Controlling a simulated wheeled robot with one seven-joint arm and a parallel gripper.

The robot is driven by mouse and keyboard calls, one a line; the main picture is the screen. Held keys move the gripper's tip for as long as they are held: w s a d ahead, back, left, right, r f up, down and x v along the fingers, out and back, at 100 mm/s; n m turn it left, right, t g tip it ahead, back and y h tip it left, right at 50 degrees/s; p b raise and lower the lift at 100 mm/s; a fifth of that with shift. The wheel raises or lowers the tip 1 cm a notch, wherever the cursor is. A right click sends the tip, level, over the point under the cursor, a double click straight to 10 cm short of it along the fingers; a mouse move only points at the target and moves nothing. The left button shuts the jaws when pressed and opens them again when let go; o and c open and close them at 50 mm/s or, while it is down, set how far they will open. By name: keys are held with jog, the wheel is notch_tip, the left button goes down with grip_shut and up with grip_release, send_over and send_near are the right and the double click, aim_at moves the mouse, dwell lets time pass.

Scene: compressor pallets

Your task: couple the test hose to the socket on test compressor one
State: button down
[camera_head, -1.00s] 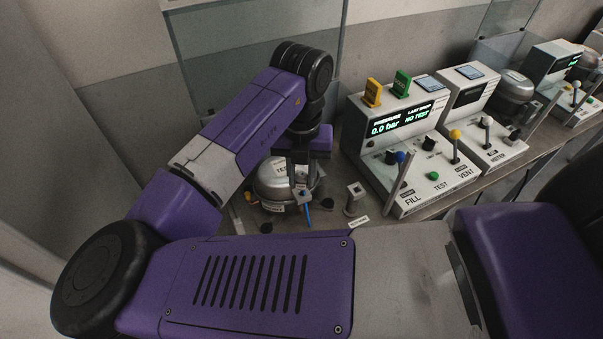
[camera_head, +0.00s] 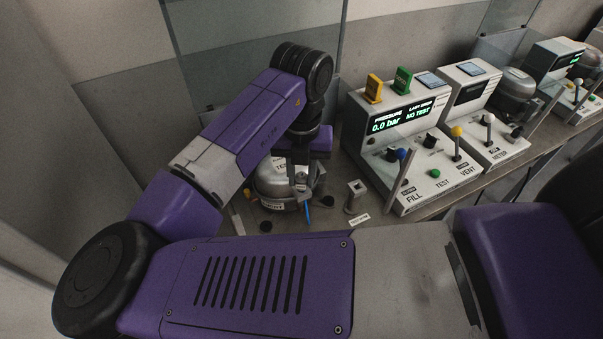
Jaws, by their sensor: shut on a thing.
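The test compressor (camera_head: 271,187) is a rounded silver-grey dome with white labels, standing on the bench below my wrist. My gripper (camera_head: 301,187) points down at the right side of this dome and is shut on the hose end. A short blue piece (camera_head: 308,212), which looks like part of the test hose, shows just below the fingers. The socket on the compressor is hidden or too small to make out, so I cannot tell whether the hose end touches it.
An empty grey holder post (camera_head: 355,196) stands right of the compressor. The test panel (camera_head: 402,150) reads 0.0 bar and NO TEST, with FILL, TEST and VENT controls. A meter box (camera_head: 480,110) and another compressor (camera_head: 514,92) stand farther right. A glass screen (camera_head: 255,50) rises behind.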

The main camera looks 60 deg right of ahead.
aim_at(302, 174)
jog(key=shift+f+b, duration=0.5)
jog(key=shift+f, duration=0.2)
jog(key=c, duration=1.1)
grip_release()
jog(key=shift+o, duration=0.2)
jog(key=shift+r, duration=4)
jog(key=shift+f, duration=0.1)
